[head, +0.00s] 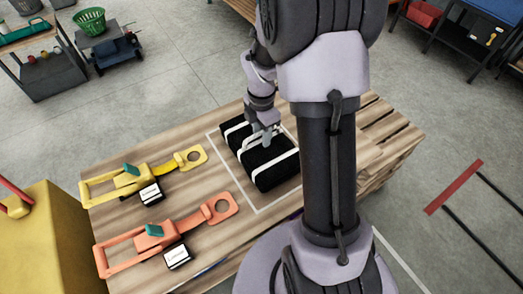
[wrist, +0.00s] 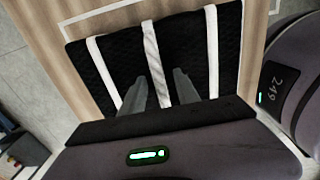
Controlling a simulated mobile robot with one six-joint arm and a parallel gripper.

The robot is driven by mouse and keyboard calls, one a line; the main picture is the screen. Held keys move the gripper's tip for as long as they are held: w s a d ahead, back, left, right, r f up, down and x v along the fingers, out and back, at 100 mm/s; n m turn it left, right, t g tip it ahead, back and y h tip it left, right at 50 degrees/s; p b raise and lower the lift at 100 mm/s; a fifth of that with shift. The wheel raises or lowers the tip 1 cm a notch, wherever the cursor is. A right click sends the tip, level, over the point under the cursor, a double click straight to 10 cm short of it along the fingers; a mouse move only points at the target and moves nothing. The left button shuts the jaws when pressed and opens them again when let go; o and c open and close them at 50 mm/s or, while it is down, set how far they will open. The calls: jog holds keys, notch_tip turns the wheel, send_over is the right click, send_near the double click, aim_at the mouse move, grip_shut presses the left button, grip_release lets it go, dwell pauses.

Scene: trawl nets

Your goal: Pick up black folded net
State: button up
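The black folded net (head: 272,170) is a dark bundle with white straps, lying inside a white outlined rectangle on the wooden tabletop. In the wrist view the net (wrist: 195,50) fills the middle, with three white straps across it. My gripper (head: 263,133) is over the net, pointing down at its middle. In the wrist view the gripper's two fingers (wrist: 159,77) are apart, one on each side of the middle white strap (wrist: 154,52), with gaps showing between strap and fingers. The fingers are at or just above the net; I cannot tell whether they touch it.
A yellow strap-like tool (head: 130,180) and an orange one (head: 160,238) lie left of the net, each with a labelled black block. The wooden table (head: 215,215) is bare around them. A yellow box (head: 30,245) stands at lower left. A cart with a green basket (head: 90,20) stands behind.

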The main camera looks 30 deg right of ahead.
jog(key=shift+r, duration=0.15)
jog(key=shift+c, duration=0.2)
grip_shut()
dwell(1.1)
